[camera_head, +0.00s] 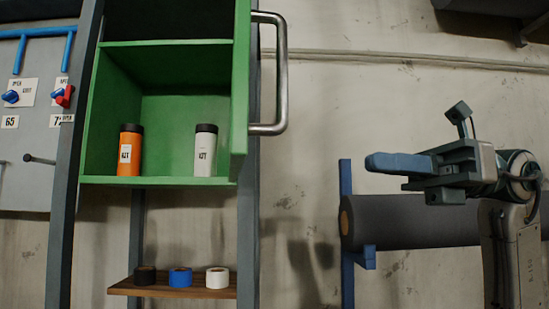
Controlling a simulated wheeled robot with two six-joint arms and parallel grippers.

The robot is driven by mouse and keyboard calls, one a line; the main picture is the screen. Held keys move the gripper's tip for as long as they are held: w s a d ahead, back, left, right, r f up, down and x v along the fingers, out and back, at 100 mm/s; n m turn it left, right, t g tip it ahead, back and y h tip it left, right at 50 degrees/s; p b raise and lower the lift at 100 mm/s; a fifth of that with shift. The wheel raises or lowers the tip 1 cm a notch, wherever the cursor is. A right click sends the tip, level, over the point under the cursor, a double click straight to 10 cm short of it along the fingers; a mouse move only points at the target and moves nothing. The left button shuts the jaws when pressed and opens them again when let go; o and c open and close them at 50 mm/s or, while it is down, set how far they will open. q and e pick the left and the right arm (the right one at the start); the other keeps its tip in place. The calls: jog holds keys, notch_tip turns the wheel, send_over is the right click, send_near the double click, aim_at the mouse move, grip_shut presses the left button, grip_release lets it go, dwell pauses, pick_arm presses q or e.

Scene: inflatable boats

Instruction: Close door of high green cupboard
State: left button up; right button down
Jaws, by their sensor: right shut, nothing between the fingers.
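The high green cupboard (165,65) hangs at the upper left with its inside showing. Its green door (240,80) stands open at the right side and is seen nearly edge-on. A curved metal handle (283,70) sticks out on the right of the door. An orange bottle (130,150) and a white bottle (205,150) stand upright on the lower shelf. My right gripper (376,163) is at the right, shut and empty, pointing left. It is apart from the handle, to the right of it and lower in the picture. My left gripper is not in view.
Below the cupboard, a wooden shelf (172,292) holds black, blue and white tape rolls. A large dark roll (410,222) on a blue bracket (346,230) lies behind and below my right gripper. A panel with valves (25,150) is at the left. Bare wall shows between handle and gripper.

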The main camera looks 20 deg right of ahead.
jog(key=a+t+p, duration=0.1)
jog(key=a+p, duration=0.6)
jog(key=a, duration=0.6)
jog(key=shift+w+a+h, duration=0.35)
jog(key=shift+w+h, duration=0.05)
jog(key=shift+w, duration=0.05)
jog(key=shift+d, duration=0.1)
